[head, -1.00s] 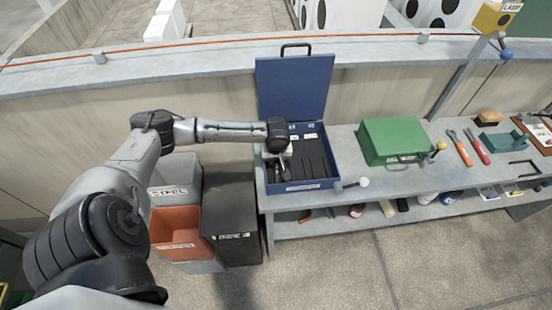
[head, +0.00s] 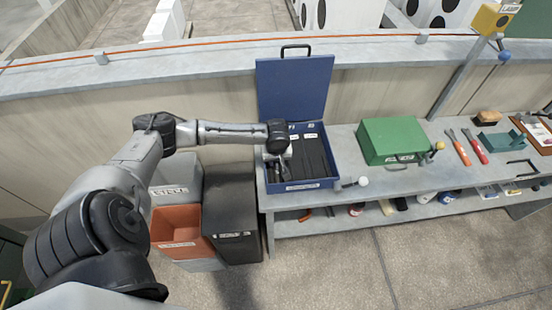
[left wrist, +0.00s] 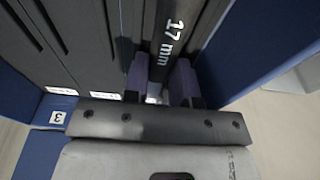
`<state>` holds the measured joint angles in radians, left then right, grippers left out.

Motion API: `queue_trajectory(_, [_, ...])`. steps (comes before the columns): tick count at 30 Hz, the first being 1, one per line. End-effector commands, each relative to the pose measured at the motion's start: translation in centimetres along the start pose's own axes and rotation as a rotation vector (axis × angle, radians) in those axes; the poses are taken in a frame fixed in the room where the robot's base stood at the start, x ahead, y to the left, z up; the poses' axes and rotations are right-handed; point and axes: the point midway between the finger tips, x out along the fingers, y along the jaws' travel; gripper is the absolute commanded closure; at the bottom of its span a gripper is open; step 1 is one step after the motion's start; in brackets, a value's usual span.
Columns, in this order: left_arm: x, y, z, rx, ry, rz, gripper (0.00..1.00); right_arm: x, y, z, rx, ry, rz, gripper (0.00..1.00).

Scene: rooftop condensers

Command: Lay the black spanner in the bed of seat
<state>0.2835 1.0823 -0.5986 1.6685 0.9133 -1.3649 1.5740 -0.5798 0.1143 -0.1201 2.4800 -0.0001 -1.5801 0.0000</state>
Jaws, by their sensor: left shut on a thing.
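The black spanner (left wrist: 166,42), marked 17 mm, lies between the two fingers of my left gripper (left wrist: 160,82) in the left wrist view. The gripper is shut on it. In the head view my left gripper (head: 281,165) points down into the left part of the open blue case (head: 302,185). The case holds a dark insert (left wrist: 85,45) with long narrow beds and small white labels. The spanner is over or in the insert at one side; I cannot tell whether it touches the bottom of a bed. My right gripper is not in view.
The case's blue lid (head: 295,90) stands open behind. A green box (head: 392,140) sits to the right on the grey bench, with red-handled tools (head: 474,146) beyond. Orange (head: 176,225) and black (head: 230,215) bins stand left of the bench.

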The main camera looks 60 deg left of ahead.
Motion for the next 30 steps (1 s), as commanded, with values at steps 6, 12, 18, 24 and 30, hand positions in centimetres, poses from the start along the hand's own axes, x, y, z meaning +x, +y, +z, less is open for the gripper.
queue_trajectory(6, [0.41, -0.16, 0.06, 0.000, 0.001, -0.005, 0.69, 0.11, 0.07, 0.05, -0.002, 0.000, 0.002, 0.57])
queue_trajectory(12, [0.50, -0.25, 0.07, 0.000, 0.000, -0.008, 0.50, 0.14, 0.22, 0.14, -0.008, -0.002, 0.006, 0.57])
queue_trajectory(18, [0.56, -0.38, 0.08, 0.000, 0.000, -0.012, 0.45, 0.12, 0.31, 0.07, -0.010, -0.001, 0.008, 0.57])
queue_trajectory(24, [0.64, -0.50, 0.12, 0.001, -0.001, -0.016, 0.45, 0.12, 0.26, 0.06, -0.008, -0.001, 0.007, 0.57])
queue_trajectory(30, [-0.35, -0.46, 0.07, 0.001, -0.001, -0.016, 0.45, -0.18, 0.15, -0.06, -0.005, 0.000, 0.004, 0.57])
